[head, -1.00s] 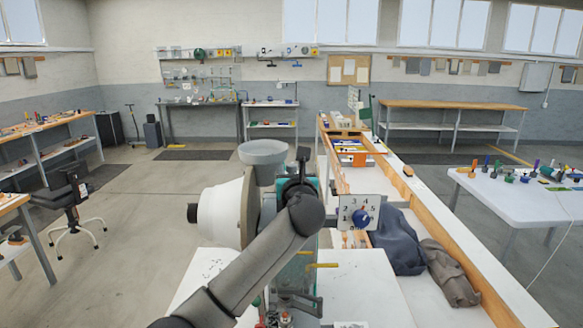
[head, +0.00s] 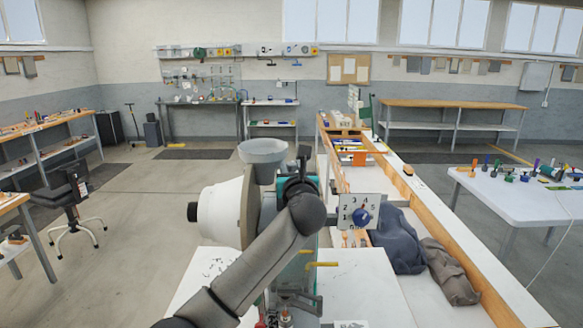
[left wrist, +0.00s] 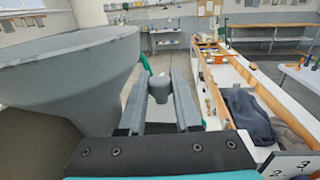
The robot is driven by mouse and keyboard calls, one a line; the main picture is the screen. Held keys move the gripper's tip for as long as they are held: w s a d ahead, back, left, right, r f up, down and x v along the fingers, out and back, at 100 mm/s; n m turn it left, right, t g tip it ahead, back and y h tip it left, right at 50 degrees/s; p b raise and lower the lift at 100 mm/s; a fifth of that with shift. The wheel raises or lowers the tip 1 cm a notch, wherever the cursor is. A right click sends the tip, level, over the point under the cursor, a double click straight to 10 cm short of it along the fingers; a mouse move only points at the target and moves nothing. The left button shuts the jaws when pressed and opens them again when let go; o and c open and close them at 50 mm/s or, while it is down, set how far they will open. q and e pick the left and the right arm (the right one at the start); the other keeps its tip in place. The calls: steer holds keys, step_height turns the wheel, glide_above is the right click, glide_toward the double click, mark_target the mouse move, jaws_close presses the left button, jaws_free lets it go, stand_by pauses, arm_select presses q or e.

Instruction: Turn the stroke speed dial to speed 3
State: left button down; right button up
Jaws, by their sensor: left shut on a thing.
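The stroke speed dial is a white numbered plate (head: 374,201) with a round blue knob (head: 362,216), right of my left arm in the head view. The digits 1 to 5 run around the knob; its exact pointer setting is too small to tell. A corner of the plate (left wrist: 285,163), with 2 and 3 on it, shows at lower right in the left wrist view. My left gripper (head: 303,160) is up at the press, left of and above the dial and apart from it. In the left wrist view its fingers are shut on a grey knob-like piece (left wrist: 160,88). My right gripper is not in view.
A grey bowl (head: 264,152) tops the white press body (head: 222,212) close left of the gripper; it looms large in the wrist view. Dark cloth bundles (head: 398,242) lie right of the dial on the long bench. A white table (head: 530,203) stands farther right.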

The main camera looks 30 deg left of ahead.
arm_select(q)
steer(key=shift+f, duration=0.1)
steer(key=shift+d+f+n+g+y+b, duration=0.1)
steer(key=shift+n+g+y+b, duration=0.7)
steer(key=shift+g+y+b, duration=0.1)
steer(key=n+g+y+b, duration=0.3)
steer(key=g+b, duration=0.1)
steer(key=b, duration=0.2)
steer(key=shift+n+g+b, duration=0.3)
steer(key=shift+b, duration=0.1)
steer(key=shift+n+g+y+b, duration=0.6)
steer(key=shift+n+g+b, duration=0.5)
steer(key=shift+g+b, duration=0.5)
steer(key=shift+r, duration=0.2)
steer(key=c, duration=0.9)
jaws_free()
